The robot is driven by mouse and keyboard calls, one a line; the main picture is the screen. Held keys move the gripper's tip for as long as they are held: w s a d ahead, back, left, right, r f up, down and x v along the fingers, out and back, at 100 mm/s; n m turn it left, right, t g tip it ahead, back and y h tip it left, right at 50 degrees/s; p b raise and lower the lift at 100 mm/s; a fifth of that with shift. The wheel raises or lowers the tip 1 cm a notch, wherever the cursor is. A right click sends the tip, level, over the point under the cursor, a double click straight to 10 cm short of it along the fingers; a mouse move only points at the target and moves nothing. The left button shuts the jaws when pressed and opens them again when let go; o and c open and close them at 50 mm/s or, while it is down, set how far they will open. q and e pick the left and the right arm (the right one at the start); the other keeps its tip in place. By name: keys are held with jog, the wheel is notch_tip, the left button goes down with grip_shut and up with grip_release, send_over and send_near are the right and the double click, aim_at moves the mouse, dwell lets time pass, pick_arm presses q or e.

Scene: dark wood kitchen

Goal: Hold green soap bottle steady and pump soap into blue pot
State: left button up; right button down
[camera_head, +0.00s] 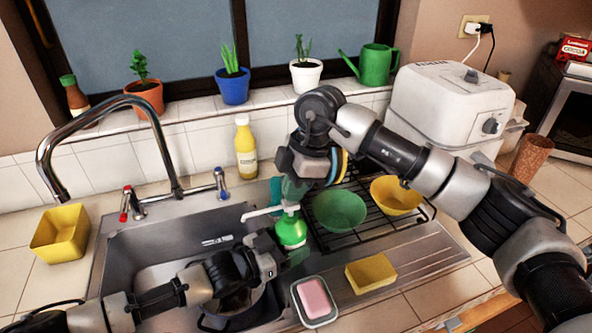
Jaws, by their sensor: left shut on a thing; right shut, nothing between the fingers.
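The green soap bottle (291,232) stands upright near the right side of the sink, its white pump nozzle (262,213) pointing left. My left gripper (279,259) is low beside the bottle and shut on it; its fingertips are partly hidden. My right gripper (296,190) is above the pump head, shut and empty; whether it touches the pump is unclear. A blue pot (233,89) with a green plant stands on the windowsill, away from the nozzle. A dark-rimmed pan (240,306) is in the sink, partly hidden by my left arm.
A green bowl (339,209) and yellow bowl (397,195) are on the rack. A yellow sponge (371,273) and pink soap in a dish (314,299) lie in front. The faucet (165,150) arches at left. A yellow bottle (245,150) stands behind the sink.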

jog(key=shift+f, duration=0.25)
jog(key=shift+f, duration=1.1)
jog(key=shift+r, duration=0.1)
jog(key=shift+r, duration=0.3)
jog(key=s+a+v, duration=0.1)
jog(key=v, duration=1.2)
jog(key=shift+w+r, duration=0.4)
